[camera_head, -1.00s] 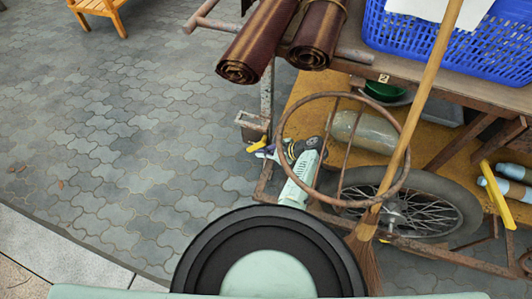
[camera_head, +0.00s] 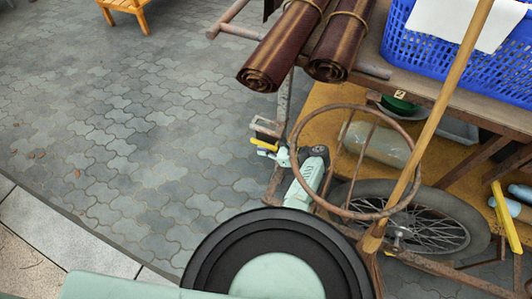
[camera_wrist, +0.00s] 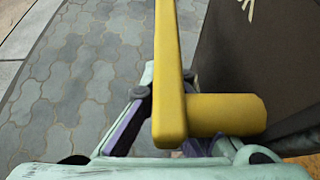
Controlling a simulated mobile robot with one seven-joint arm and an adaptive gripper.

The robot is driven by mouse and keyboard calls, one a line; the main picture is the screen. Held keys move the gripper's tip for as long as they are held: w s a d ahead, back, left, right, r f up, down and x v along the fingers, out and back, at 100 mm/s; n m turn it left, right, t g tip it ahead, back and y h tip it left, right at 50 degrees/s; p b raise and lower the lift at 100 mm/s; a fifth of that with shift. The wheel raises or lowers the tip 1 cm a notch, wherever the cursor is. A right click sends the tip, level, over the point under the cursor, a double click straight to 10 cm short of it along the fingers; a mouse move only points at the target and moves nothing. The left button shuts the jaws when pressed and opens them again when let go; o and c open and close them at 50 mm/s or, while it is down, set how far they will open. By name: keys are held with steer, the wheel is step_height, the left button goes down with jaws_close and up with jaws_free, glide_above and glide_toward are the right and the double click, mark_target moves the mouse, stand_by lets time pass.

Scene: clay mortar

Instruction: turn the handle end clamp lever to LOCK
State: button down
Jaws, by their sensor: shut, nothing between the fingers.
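A yellow clamp lever (camera_head: 264,144) is at the lower end of the cart's rusty post, under the rolled bundles. In the wrist view the lever (camera_wrist: 168,60) is a long yellow bar running up the middle, with a round yellow hub (camera_wrist: 228,115) to its right. My gripper (camera_head: 272,154) is beside the lever in the head view. In the wrist view its purple-padded fingers show behind and below the bar; their tips are partly hidden by it. My gripper is shut with nothing held. I cannot read any LOCK mark.
A second yellow lever (camera_head: 507,215) is at the cart's right. A rusty ring (camera_head: 357,160), a broom (camera_head: 425,130) and a spoked wheel (camera_head: 410,215) stand close to my arm. Rolled bundles (camera_head: 285,45) and a blue basket (camera_head: 455,50) are above.

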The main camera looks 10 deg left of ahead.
steer(key=shift+w+a+r+y, duration=0.1)
steer(key=shift+a+r+y, duration=0.05)
steer(key=shift+y, duration=0.25)
stand_by(0.5)
